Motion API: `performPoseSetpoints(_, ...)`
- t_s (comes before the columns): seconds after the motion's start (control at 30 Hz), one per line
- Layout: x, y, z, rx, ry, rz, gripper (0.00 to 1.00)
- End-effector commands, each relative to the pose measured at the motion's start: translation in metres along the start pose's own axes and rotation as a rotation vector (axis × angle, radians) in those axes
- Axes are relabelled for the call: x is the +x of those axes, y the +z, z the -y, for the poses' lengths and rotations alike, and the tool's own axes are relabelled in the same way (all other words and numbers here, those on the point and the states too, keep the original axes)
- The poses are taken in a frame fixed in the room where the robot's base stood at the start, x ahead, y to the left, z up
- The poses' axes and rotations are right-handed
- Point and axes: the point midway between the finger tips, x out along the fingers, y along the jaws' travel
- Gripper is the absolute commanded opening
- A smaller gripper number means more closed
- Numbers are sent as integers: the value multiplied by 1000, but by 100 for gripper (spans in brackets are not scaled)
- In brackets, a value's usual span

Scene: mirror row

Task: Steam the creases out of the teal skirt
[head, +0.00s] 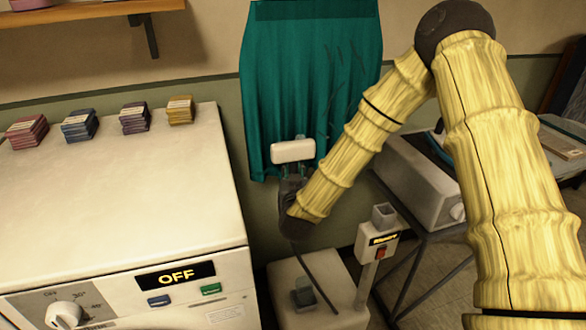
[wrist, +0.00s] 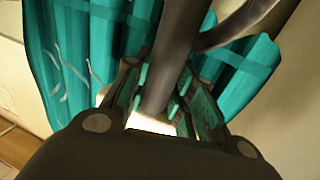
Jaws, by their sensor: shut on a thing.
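The teal skirt (head: 297,75) hangs against the wall, with dark crease lines on its right half. Pale crease lines show on the skirt (wrist: 62,60) in the wrist view. My gripper (head: 293,172) is shut on the steamer, whose cream head (head: 293,151) is in front of the skirt's lower edge. I cannot tell whether the head touches the cloth. In the wrist view a dark handle or hose runs between my gripper's fingers (wrist: 160,95). The steamer base (head: 318,292) stands below, with a small lit display (head: 384,239) and red switch on its post.
A large white machine (head: 120,190) reading OFF fills the left, with several stacks of coloured cards on top. A grey box-like appliance (head: 415,180) stands on a metal-legged table at right. A wooden shelf (head: 85,12) is at upper left.

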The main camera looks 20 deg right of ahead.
Motion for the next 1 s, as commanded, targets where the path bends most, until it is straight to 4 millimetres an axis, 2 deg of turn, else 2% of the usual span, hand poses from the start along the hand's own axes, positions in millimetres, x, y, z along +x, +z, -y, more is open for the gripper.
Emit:
performPoseSetpoints(0.73, 0, 41, 0, -1, 0, 0, 0)
performPoseSetpoints(1.0, -14, 39, -4, -1, 0, 0, 0)
